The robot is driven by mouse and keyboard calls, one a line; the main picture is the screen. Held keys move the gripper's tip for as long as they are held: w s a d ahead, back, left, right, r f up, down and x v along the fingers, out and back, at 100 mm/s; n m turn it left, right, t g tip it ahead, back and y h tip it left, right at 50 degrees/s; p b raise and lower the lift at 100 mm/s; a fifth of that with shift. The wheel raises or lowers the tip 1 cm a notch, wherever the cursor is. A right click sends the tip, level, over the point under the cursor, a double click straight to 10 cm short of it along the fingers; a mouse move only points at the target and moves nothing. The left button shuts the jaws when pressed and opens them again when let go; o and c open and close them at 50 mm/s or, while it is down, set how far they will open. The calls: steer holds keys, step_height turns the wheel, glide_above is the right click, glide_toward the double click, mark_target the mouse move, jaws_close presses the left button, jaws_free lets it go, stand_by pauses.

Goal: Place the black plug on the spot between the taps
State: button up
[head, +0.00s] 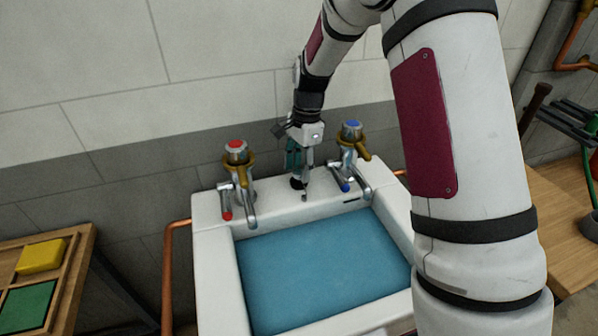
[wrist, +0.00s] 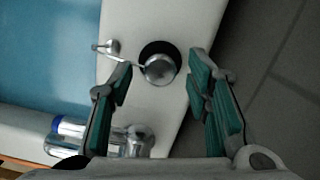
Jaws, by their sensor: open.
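The black plug (wrist: 153,52) is a dark disc with a round silver knob. It sits on the white rear ledge of the sink (head: 205,212), between the red-topped tap (head: 236,152) and the blue-topped tap (head: 351,132). A thin metal link runs from the knob to a small silver fitting (wrist: 112,46) on the ledge. My gripper (head: 300,180) points down at the ledge between the taps. In the wrist view its teal fingers are open, one on each side of the plug, with gaps visible. No separate mark for the spot can be made out.
Blue water (head: 320,265) fills the basin in front of the ledge. Tap spouts and levers stand close on both sides of my gripper. The tiled wall is right behind. A wooden tray with yellow and green blocks (head: 40,257) is at left, a wooden bench (head: 565,225) at right.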

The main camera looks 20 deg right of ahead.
step_height(320, 180, up, 10)
steer(key=d, duration=0.1)
steer(key=s+r+n, duration=0.3)
steer(key=s+r, duration=0.4)
steer(key=s+r+n+t, duration=0.1)
steer(key=s+n, duration=0.5)
steer(key=s, duration=0.8)
steer(key=s+r+n+t+h, duration=0.1)
steer(key=s+n, duration=0.5)
steer(key=s, duration=0.8)
steer(key=shift+a+t, duration=0.45)
steer(key=shift+t, duration=0.25)
steer(key=shift+t, duration=0.6)
step_height(320, 180, up, 6)
steer(key=p, duration=0.4)
steer(key=shift+f, duration=0.15)
